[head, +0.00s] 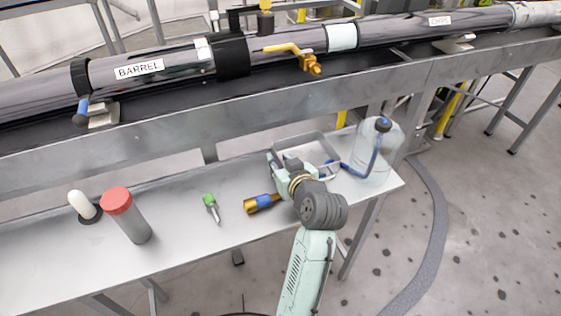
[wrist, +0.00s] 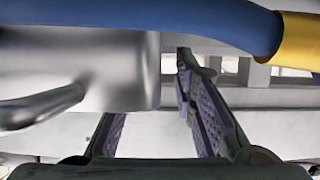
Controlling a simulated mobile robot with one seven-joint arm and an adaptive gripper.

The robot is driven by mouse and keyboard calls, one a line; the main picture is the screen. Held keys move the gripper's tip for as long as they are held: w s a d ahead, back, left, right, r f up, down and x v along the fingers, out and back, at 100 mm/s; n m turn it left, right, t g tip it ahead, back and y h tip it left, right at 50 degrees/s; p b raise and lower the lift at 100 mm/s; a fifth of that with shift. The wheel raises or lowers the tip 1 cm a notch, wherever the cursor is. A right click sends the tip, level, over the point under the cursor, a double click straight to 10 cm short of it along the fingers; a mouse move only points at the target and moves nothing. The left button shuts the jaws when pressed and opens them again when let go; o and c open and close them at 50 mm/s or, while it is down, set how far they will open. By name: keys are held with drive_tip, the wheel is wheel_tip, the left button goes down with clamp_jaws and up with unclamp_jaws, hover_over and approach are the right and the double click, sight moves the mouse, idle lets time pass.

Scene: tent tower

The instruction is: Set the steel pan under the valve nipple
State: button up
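The steel pan (head: 318,143), a shallow grey tray, sits at the far right part of the bench, partly hidden by my gripper (head: 282,161). In the wrist view, the pan (wrist: 90,60) fills the upper left, with a bent metal bar in front. My gripper also shows in the wrist view (wrist: 155,115); its fingers are apart. The pan hides part of the left finger, and a gap shows between the pan's edge and the right finger. No firm grip is visible. The yellow-handled valve (head: 290,50) is on the tube above; its brass nipple (head: 313,70) points toward the front.
A clear jug (head: 375,150) with a blue hose stands right of the pan. A brass-and-blue cylinder (head: 262,203), green screwdriver (head: 210,205), red-capped container (head: 127,215) and white-topped item (head: 82,204) stand or lie leftward. A blue bar (wrist: 140,18) crosses the wrist view.

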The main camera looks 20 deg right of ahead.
drive_tip(key=shift+r, duration=0.15)
drive_tip(key=v, duration=0.2)
drive_tip(key=p+v, duration=0.1)
drive_tip(key=v, duration=0.4)
drive_tip(key=shift+w+r, duration=0.15)
drive_tip(key=shift+r, duration=0.2)
drive_tip(key=p+v, duration=0.2)
drive_tip(key=p, duration=0.2)
drive_tip(key=shift+s+r+p, duration=0.15)
drive_tip(key=shift+s+p, duration=0.15)
drive_tip(key=shift+p, duration=0.1)
drive_tip(key=shift+s+r+p, duration=0.15)
drive_tip(key=shift+s+p, duration=1.05)
drive_tip(key=shift+p, duration=0.05)
